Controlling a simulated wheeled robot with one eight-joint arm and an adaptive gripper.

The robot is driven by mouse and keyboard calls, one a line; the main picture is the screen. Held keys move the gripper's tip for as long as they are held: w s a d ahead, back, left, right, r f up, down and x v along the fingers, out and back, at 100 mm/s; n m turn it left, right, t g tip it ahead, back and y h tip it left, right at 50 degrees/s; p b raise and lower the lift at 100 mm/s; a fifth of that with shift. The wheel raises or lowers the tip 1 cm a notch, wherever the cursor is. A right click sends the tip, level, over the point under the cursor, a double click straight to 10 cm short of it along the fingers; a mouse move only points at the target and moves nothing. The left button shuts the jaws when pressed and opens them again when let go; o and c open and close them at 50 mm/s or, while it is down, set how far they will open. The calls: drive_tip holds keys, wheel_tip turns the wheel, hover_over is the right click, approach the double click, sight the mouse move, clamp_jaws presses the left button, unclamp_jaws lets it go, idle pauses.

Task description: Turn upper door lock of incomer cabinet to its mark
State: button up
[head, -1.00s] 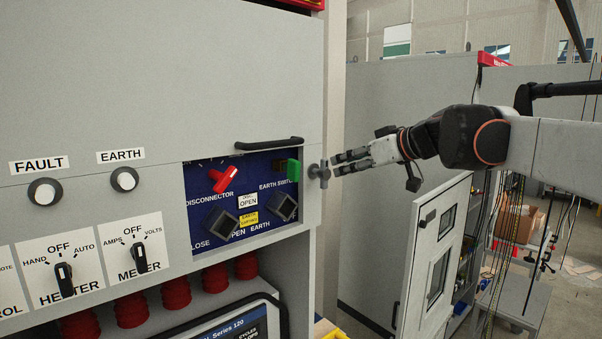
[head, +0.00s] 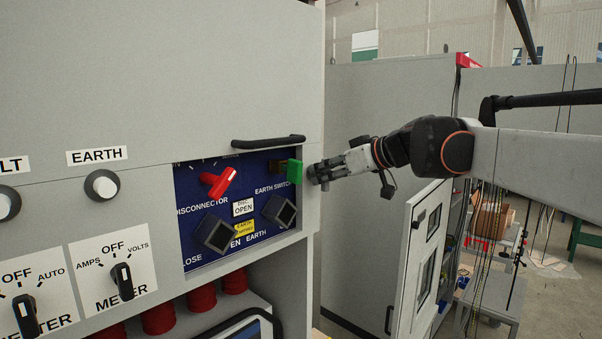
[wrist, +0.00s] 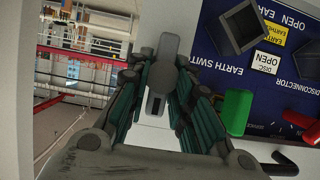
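The upper door lock is a grey handle with a round hub, and it shows in the wrist view (wrist: 168,70) on the light grey door edge, beside the blue panel. My gripper (wrist: 164,80) is at the lock, with one ribbed finger on each side of the handle. The fingers look apart, and I cannot see firm contact on both sides. A small plate with a dark slot (wrist: 156,104) shows below the hub between the fingers. In the head view my gripper (head: 318,173) reaches the cabinet's right edge from the right and hides most of the lock.
A green handle (head: 294,171) and a black door handle (head: 268,142) are close to my gripper. The blue panel (head: 190,245) carries a red handle (head: 218,182) and square sockets. An open cabinet door (head: 408,265) stands to the right, below my arm.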

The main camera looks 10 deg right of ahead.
clamp_jaws()
drive_tip(key=shift+w+d+m+g+y, duration=0.15)
drive_tip(key=shift+m+g+y, duration=0.15)
drive_tip(key=shift+m+y, duration=0.6)
drive_tip(key=m+y, duration=0.1)
drive_tip(key=m, duration=0.1)
drive_tip(key=m+g+y+b, duration=0.1)
drive_tip(key=m, duration=0.1)
drive_tip(key=shift+d+f, duration=0.1)
drive_tip(key=shift+f, duration=0.1)
drive_tip(key=m+y+b, duration=0.2)
drive_tip(key=m, duration=0.1)
drive_tip(key=shift+f+m, duration=0.15)
drive_tip(key=shift+m, duration=0.15)
drive_tip(key=shift+f+m+y+b, duration=0.1)
drive_tip(key=shift+m+y+b, duration=0.7)
drive_tip(key=shift+m, duration=1.2)
